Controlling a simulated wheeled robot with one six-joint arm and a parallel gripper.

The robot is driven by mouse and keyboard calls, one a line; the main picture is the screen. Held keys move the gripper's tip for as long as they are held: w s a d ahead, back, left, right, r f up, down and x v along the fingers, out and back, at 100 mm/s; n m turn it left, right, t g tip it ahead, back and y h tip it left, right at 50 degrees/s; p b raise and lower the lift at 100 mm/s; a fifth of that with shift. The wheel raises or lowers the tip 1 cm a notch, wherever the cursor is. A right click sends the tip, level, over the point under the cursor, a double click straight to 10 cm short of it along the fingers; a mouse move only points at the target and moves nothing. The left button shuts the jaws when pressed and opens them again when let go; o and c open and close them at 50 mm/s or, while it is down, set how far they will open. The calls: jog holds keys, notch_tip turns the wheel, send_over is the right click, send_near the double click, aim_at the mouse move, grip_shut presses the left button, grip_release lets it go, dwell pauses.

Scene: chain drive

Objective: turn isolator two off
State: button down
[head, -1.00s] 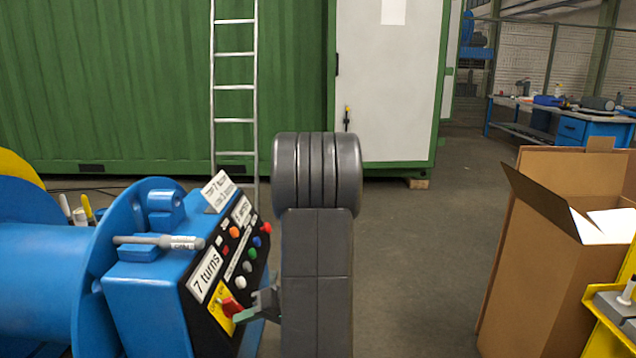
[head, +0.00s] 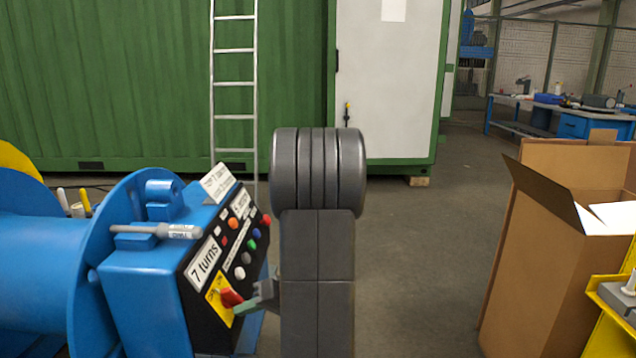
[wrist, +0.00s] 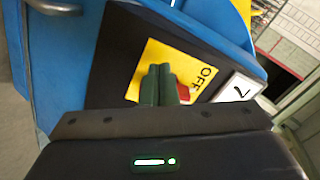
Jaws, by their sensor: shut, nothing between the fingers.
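A red rotary switch (head: 231,298) sits on a yellow plate (head: 217,291) low on the sloping black panel of the blue machine. In the wrist view the yellow plate (wrist: 160,66) carries the word OFF, and the red handle (wrist: 183,91) shows partly behind my fingers. My gripper (head: 242,307) is shut, with nothing held, and its green fingertips are at the red handle. In the wrist view my gripper (wrist: 159,82) covers the handle's left part. I cannot tell whether the fingers touch it. No label reading isolator two is legible.
Above the switch are several coloured buttons (head: 249,245) and a "7 turns" label (head: 204,259). A grey-handled tool (head: 157,231) lies on the machine's top. A cardboard box (head: 540,250) stands at the right. The floor (head: 420,230) between is clear.

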jog(key=shift+w+d+f+b, duration=0.15)
jog(key=shift+w+f+b, duration=0.1)
jog(key=shift+b, duration=0.7)
dwell(0.4)
jog(key=shift+s+d+f+b, duration=0.1)
jog(key=shift+s+f+b, duration=0.2)
jog(key=shift+b, duration=0.3)
jog(key=p+v, duration=0.1)
jog(key=v, duration=0.5)
jog(key=shift+r, duration=0.1)
jog(key=r+p, duration=0.1)
jog(key=p, duration=0.5)
jog(key=s+r+p, duration=0.1)
jog(key=p, duration=0.6)
jog(key=shift+s+r, duration=0.2)
jog(key=shift+r, duration=0.1)
